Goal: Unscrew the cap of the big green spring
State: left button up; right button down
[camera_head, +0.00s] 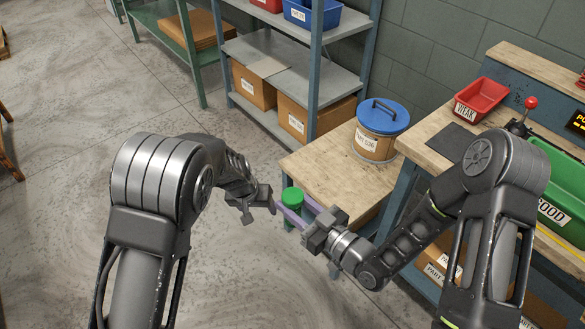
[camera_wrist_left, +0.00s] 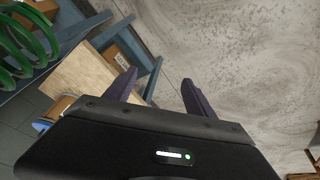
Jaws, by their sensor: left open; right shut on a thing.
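The big green spring (camera_head: 292,198) is upright in front of the wooden bench corner, between the fingers of my right gripper (camera_head: 292,203), which is shut on it. Its top looks like a round green disc; I cannot tell the cap from the body here. In the left wrist view, green coils (camera_wrist_left: 25,42) show at the upper left, cut off by the picture edge. My left gripper (camera_head: 272,205) is just left of the spring and apart from it. Its two dark fingers (camera_wrist_left: 158,78) are spread with nothing between them.
A low wooden bench (camera_head: 335,165) stands behind the spring, carrying a blue-lidded bin (camera_head: 381,130). A workbench at right holds a red WEAK tray (camera_head: 480,100) and a green GOOD tray (camera_head: 558,185). A shelf rack (camera_head: 300,70) stands behind. Open floor lies at left.

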pick_arm(q)
jog(key=w+d+r+m, duration=0.2)
jog(key=w+d+r, duration=0.1)
jog(key=d+r, duration=0.4)
notch_tip(320, 180, up, 17)
jog(key=m+g+y, duration=0.2)
jog(key=m+g, duration=0.1)
jog(key=m, duration=0.4)
send_over(292, 195)
jog(key=shift+f, duration=0.15)
jog(key=shift+f, duration=0.1)
jog(key=shift+f, duration=4)
jog(key=shift+d, duration=0.1)
